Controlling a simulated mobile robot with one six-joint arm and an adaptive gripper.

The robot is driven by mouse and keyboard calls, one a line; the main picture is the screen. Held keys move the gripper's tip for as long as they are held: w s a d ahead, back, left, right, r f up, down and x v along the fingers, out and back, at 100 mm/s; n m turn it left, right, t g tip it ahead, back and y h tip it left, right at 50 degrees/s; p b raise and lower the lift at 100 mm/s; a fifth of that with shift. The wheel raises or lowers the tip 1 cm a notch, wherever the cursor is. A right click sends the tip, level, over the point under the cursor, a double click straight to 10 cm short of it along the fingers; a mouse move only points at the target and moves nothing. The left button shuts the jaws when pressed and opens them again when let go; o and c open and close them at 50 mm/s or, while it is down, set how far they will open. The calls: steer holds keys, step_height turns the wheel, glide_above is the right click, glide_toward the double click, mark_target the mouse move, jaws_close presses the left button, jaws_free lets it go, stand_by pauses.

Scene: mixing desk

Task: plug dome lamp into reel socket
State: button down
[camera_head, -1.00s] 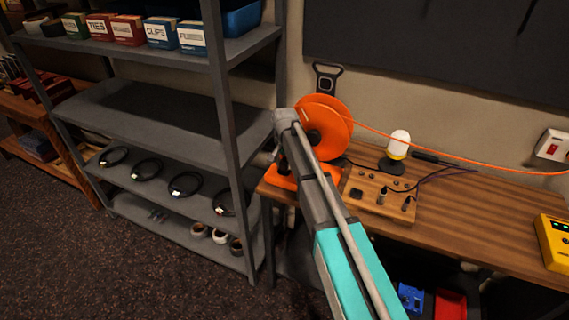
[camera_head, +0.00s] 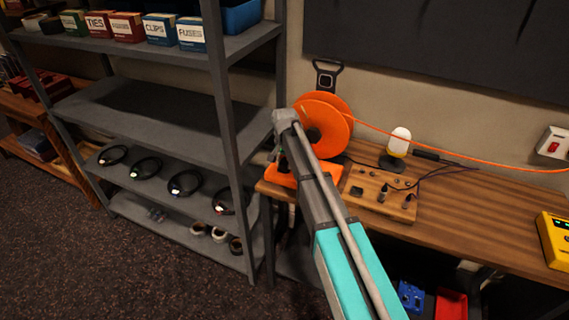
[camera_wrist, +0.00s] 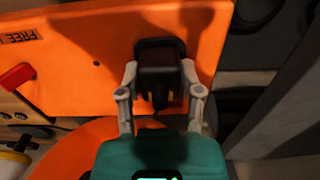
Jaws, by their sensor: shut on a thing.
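The dome lamp (camera_head: 399,142), a white dome with a yellow band on a dark base, stands on the wooden bench. The orange cable reel (camera_head: 326,122) stands to its left at the bench's left end, partly behind my arm. In the wrist view my gripper (camera_wrist: 160,78) is shut on a black plug (camera_wrist: 161,82) with yellow marks. The plug is in front of a dark square socket (camera_wrist: 160,44) on the reel's orange panel (camera_wrist: 90,55). The plug covers most of the socket, so I cannot tell whether it is seated. In the head view my arm hides the gripper.
A grey shelf unit (camera_head: 228,110) stands close to the left of my arm. A wooden board (camera_head: 368,205) with small parts lies in front of the lamp. An orange cord (camera_head: 450,153) runs right toward a wall switch (camera_head: 552,144). A yellow device (camera_head: 555,240) sits far right.

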steer(key=shift+f, duration=0.1)
steer(key=shift+c, duration=0.9)
jaws_free()
